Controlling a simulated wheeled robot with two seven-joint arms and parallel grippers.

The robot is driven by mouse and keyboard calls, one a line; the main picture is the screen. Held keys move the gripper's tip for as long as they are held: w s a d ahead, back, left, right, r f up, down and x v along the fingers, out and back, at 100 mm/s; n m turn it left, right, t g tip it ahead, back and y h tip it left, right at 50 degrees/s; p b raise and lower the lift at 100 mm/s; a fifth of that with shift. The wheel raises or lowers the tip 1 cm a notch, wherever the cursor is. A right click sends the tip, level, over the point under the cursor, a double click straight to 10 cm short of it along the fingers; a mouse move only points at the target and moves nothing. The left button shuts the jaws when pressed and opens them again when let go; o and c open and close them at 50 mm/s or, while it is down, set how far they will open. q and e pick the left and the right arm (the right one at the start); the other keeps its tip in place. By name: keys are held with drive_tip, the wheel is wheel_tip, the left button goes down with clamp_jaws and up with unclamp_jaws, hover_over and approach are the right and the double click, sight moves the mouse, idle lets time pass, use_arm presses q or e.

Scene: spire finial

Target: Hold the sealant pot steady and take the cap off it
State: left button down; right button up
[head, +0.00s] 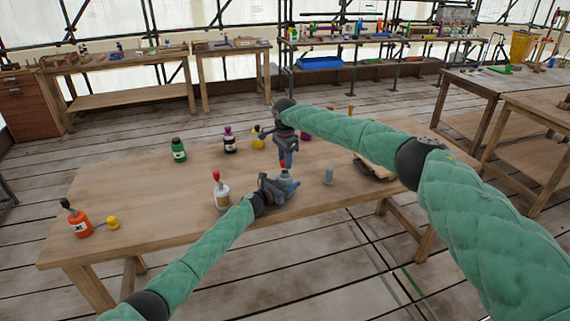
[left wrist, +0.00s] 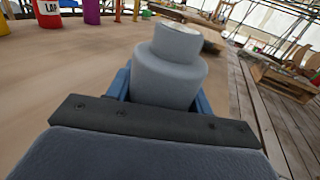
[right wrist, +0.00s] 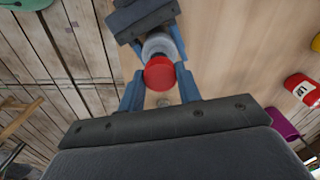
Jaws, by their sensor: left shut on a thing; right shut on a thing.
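The grey sealant pot (head: 286,175) stands upright near the front of the wooden table. My left gripper (head: 280,184) is shut around its body; the left wrist view shows the pot (left wrist: 170,75) between the blue fingers. Its narrower neck has a pale, bare top with no cap on it. My right gripper (head: 286,161) is above the pot, pointing down, shut on the red cap (right wrist: 160,73). The cap looks apart from the pot, just above it. The right wrist view looks down past the cap onto the pot (right wrist: 158,43), which is partly hidden.
A white bottle with a red top (head: 222,195) stands close left of my left gripper. A small grey cylinder (head: 328,175) stands to the right. Green (head: 179,151), purple-topped (head: 230,141) and orange (head: 79,225) bottles stand farther off.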

use_arm(q)
drive_tip(key=shift+f, duration=0.1)
use_arm(e)
wheel_tip(320, 180, up, 2)
drive_tip(key=shift+r, duration=0.1)
use_arm(q)
drive_tip(key=c, duration=0.5)
unclamp_jaws()
